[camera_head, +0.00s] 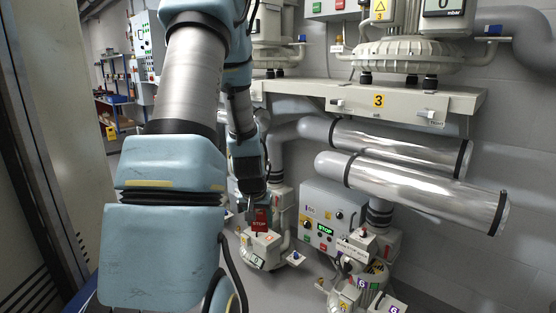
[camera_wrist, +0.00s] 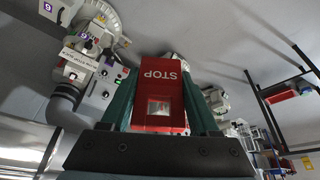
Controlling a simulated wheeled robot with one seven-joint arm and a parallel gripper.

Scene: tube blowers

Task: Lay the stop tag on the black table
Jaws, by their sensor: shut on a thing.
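The stop tag (camera_wrist: 162,82) is a red block with white STOP lettering, upside down in the wrist view, and a small pale window near its lower end. My gripper (camera_wrist: 162,108) is shut on it, with a teal finger on each side. In the head view the tag (camera_head: 260,220) hangs below my gripper (camera_head: 258,205), in front of a pale blower unit, with a gap to it that I cannot judge. I cannot make out the black table for sure. A black frame (camera_wrist: 262,108) stands at the right of the wrist view.
A pale blower (camera_head: 262,249) stands behind and below the tag. A control box (camera_head: 322,215) with a green STOP sign is to its right. Silver ducts (camera_head: 425,190) and a wall shelf (camera_head: 375,97) rise above. Grey floor (camera_head: 290,290) shows below. A rack (camera_head: 117,100) stands far left.

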